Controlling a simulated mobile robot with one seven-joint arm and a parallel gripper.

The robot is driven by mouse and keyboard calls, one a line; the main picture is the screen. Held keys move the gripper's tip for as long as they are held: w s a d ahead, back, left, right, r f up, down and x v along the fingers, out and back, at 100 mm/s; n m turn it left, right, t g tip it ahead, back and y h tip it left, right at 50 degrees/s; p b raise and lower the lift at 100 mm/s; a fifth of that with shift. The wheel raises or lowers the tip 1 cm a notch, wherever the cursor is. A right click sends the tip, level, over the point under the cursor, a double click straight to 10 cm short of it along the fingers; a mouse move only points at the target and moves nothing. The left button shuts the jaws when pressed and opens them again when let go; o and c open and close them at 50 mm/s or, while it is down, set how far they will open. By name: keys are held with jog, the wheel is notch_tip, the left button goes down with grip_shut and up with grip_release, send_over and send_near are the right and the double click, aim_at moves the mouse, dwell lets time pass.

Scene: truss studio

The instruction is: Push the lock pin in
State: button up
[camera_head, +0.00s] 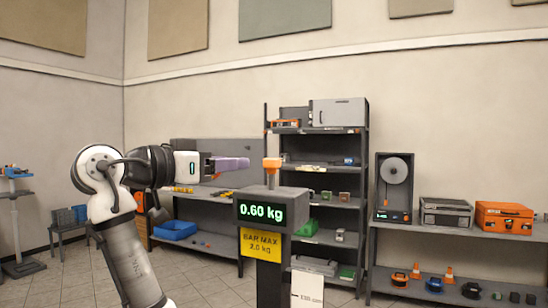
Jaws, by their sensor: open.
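A dark grey stand head (271,193) carries a green display reading 0.60 kg, with a yellow label "BAR MAX 2.0 kg" (261,245) below it. An upright orange knob on a short stem (271,164) rises from its top; I cannot tell whether it is the lock pin. My arm reaches in from the left, and my gripper (229,163) points right, toward the knob at about its height. Its purple end stops a little left of the knob in the picture, with a gap between them. The distance in depth is unclear.
A tall shelf (367,190) with bins and boxes stands behind the stand. A bench with a blue bin (175,230) is behind my arm. On the right, a low bench (460,232) holds a spool machine (393,187) and an orange case (504,217).

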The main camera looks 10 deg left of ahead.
aim_at(265, 161)
jog(key=p+x, duration=0.4)
jog(key=x, duration=0.8)
grip_shut()
